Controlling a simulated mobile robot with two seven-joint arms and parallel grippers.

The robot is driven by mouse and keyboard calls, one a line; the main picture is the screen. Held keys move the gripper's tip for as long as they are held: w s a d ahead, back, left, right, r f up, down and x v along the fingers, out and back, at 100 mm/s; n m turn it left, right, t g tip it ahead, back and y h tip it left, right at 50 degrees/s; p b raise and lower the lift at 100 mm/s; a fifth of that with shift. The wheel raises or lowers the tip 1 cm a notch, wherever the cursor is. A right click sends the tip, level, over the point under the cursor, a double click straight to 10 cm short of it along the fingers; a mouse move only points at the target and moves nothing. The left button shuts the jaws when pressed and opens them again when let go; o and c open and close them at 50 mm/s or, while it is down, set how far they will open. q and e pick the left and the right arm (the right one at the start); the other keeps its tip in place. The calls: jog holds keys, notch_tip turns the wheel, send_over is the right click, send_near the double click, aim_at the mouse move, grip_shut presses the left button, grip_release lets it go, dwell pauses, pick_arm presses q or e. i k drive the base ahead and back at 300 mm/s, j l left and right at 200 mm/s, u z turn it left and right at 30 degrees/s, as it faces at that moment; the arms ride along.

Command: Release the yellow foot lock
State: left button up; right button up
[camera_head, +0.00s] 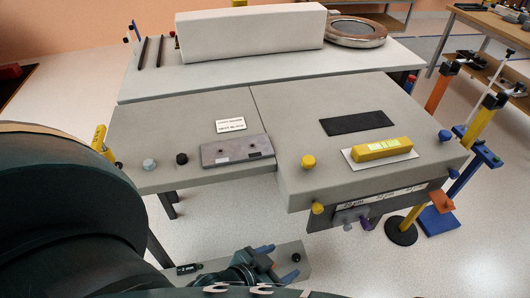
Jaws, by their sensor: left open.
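I cannot tell for sure which yellow part is the foot lock. A yellow knob (308,161) stands on the grey worktop near its front edge, and a smaller yellow knob (317,207) sits on the front panel below. A yellow upright piece (98,140) is at the worktop's left edge. My left gripper (278,264) is low at the bottom centre, below the worktop's front edge. Its blue-tipped fingers are apart, with nothing seen between them, over a grey plate (303,262). My dark arm hides the lower left. My right gripper is out of view.
The grey worktop (220,108) carries a yellow block (382,148) on a white plate and a black pad (356,123). A grey box (250,30) stands behind. At right are an orange post (437,92) and a blue stand (438,220). Pale floor is open at lower right.

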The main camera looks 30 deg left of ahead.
aim_at(317, 208)
jog(key=u, duration=0.85)
jog(key=j, duration=1.05)
jog(key=i+z, duration=0.05)
jog(key=i, duration=0.05)
